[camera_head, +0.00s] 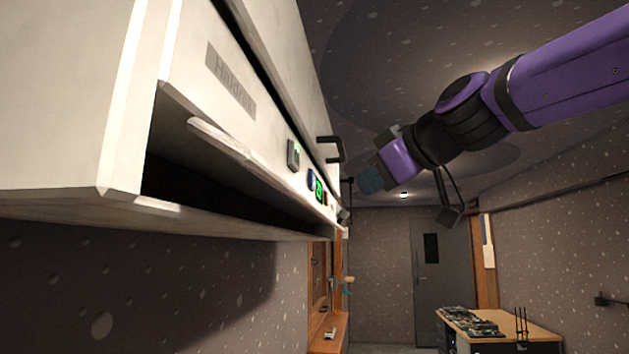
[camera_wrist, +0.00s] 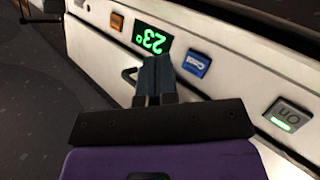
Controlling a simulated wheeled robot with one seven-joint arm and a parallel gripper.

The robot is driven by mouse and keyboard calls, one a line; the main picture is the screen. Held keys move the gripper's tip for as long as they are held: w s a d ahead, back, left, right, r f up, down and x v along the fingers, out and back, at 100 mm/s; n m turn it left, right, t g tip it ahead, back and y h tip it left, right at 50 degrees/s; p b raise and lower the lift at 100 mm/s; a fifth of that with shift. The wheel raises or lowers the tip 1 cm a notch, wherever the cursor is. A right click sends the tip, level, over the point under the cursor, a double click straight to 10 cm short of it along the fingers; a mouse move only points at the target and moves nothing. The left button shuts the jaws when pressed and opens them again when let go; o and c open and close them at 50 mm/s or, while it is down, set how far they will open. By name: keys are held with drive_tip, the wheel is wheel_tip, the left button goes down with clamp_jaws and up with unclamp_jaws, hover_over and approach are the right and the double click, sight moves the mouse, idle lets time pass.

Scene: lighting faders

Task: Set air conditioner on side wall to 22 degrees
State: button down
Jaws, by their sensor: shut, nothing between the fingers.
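The white air conditioner (camera_head: 215,75) fills the upper left of the head view. Its front panel also shows in the wrist view (camera_wrist: 245,85). A green display (camera_wrist: 152,38) reads what looks like 23 degrees, upside down in the wrist view; in the head view it is small (camera_head: 319,190). A blue button (camera_wrist: 197,64) marked "Cool" and an orange button (camera_wrist: 117,21) flank it. A grey "On" button (camera_wrist: 289,114) has a lit green bar. My gripper (camera_head: 368,182) is shut and empty, its fingertips (camera_wrist: 154,62) in front of the panel near the display; contact cannot be told.
A table (camera_head: 490,335) with electronics stands far below right, and a grey door (camera_head: 440,270) is in the back wall.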

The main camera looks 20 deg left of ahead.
sight(313, 180)
idle(0.8)
drive_tip(key=shift+w+d, duration=0.25)
drive_tip(key=shift+d, duration=0.7)
drive_tip(key=shift+w+d, duration=0.25)
drive_tip(key=shift+d, duration=0.65)
drive_tip(key=s+a, duration=0.2)
drive_tip(key=a, duration=0.6)
drive_tip(key=shift+a, duration=0.3)
drive_tip(key=shift+s+a, duration=0.1)
drive_tip(key=shift+a, duration=0.05)
idle(0.9)
drive_tip(key=shift+a, duration=0.25)
drive_tip(key=shift+s+a, duration=0.15)
drive_tip(key=shift+a, duration=0.2)
idle(0.7)
drive_tip(key=shift+d, duration=0.1)
drive_tip(key=shift+w+d, duration=0.2)
drive_tip(key=shift+d, duration=0.45)
